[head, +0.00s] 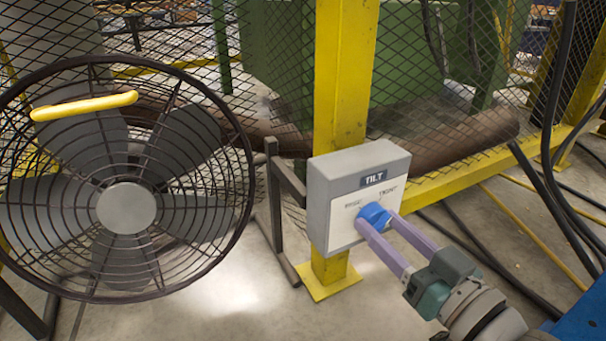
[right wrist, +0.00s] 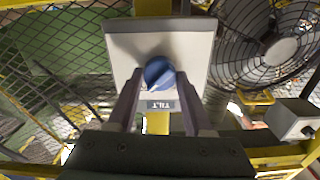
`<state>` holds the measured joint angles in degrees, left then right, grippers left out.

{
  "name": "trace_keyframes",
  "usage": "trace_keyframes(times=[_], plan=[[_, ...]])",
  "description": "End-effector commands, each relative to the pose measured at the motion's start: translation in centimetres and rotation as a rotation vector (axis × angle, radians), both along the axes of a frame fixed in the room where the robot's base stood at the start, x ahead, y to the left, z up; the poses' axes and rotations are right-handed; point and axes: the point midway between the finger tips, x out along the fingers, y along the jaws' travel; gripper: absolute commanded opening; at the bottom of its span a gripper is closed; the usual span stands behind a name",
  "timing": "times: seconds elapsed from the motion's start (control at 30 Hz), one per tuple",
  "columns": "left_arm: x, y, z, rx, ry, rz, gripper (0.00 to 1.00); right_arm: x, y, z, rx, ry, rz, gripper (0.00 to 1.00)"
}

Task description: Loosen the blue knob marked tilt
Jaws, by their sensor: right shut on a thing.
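The blue knob (head: 374,217) sits on the front of a grey box (head: 331,217) with a dark label reading TILT and smaller lettering around the knob. The box is fixed to a yellow post. My right gripper (head: 378,226) reaches in from the lower right, with its two purple fingers shut on the knob. The right wrist view shows the knob (right wrist: 158,74) ahead, between the fingers (right wrist: 158,92), with the TILT label upside down below it. The fingers hide part of the panel. My left gripper is not in view.
A large caged fan (head: 125,197) with a yellow handle stands left of the box. The yellow post (head: 346,85) and wire mesh fence (head: 410,60) are behind. Black cables (head: 553,195) hang and lie at the right. The floor below the box is partly clear.

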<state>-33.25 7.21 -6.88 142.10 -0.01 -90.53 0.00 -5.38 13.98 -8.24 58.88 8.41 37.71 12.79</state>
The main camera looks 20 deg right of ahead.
Motion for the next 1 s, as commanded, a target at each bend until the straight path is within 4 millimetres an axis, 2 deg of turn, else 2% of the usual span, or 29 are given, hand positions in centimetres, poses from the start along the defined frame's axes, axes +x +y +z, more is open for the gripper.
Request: trace_keyframes(times=[0.03, 0.2, 0.57, 1.0], plan=[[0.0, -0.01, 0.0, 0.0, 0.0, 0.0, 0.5, -0.02, 0.0, -0.02, 0.0, 0.0, 0.0, 0.16], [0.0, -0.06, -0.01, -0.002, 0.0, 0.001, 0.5, -0.02, 0.0, -0.02, 0.0, 0.0, 0.0, 0.0], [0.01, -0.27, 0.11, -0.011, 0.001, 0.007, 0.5, -0.02, 0.0, 0.01, -0.054, -0.004, -0.001, 0.0], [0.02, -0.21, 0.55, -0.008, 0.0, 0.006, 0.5, -0.02, 0.02, 0.0, -0.39, -0.029, -0.002, 0.0]])
